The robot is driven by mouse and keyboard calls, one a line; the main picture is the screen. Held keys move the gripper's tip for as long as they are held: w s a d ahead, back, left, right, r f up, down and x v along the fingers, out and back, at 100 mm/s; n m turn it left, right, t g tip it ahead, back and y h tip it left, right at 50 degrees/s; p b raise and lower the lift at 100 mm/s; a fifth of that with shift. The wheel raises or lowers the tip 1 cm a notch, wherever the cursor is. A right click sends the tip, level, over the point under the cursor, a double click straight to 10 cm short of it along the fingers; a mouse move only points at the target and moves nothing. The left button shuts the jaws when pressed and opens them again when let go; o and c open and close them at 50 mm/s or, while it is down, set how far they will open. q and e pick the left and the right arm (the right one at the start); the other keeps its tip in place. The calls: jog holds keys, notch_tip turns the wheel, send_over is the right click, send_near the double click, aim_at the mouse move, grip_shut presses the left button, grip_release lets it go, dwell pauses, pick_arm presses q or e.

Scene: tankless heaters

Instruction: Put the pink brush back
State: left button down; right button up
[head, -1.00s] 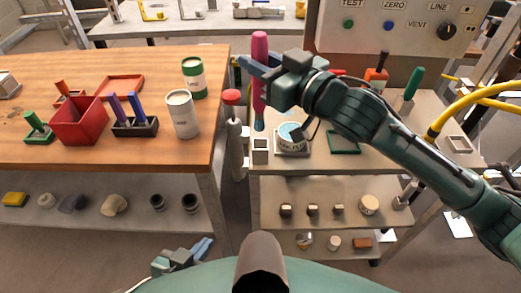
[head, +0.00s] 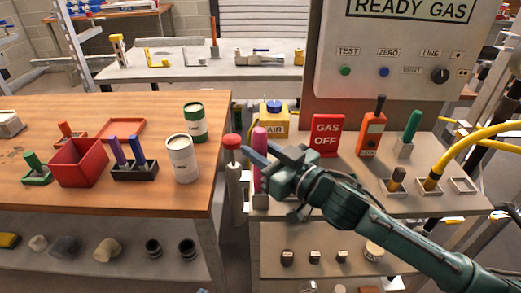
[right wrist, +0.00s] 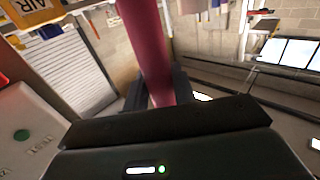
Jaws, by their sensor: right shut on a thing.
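The pink brush (head: 260,143) stands upright at the left end of the right bench. It also shows in the right wrist view as a dark pink handle (right wrist: 148,45) between the two fingers. My right gripper (head: 262,163) is shut on the handle, below its top. A small white square holder (head: 260,202) is directly beneath the brush. The brush's lower end seems to be inside it, but the bristles are hidden and I cannot see how deep they sit. My left gripper is not visible in the head view.
A red-capped white cylinder (head: 232,155) stands close left of the brush. A yellow AIR block (head: 274,122) and a red GAS OFF sign (head: 326,134) stand behind. White cans (head: 182,160) and a red bin (head: 79,163) are on the wooden table.

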jog(key=o, duration=1)
jog(key=shift+f, duration=0.1)
jog(key=shift+s+d, duration=0.1)
jog(key=b+v, duration=0.1)
jog(key=v, duration=1)
jog(key=s+d+f+m+h, duration=0.1)
jog(key=s+f, duration=0.3)
jog(key=f, duration=0.4)
jog(key=s+d+f+m+h, duration=0.2)
jog(key=s+f+m+h, duration=0.1)
jog(key=f, duration=0.5)
jog(key=s+d+f+m+g+h, duration=0.1)
jog(key=s+f+h, duration=0.3)
jog(key=f, duration=0.4)
jog(key=shift+s+d+f+m, duration=0.25)
jog(key=shift+s+m, duration=0.1)
jog(key=shift+m, duration=0.45)
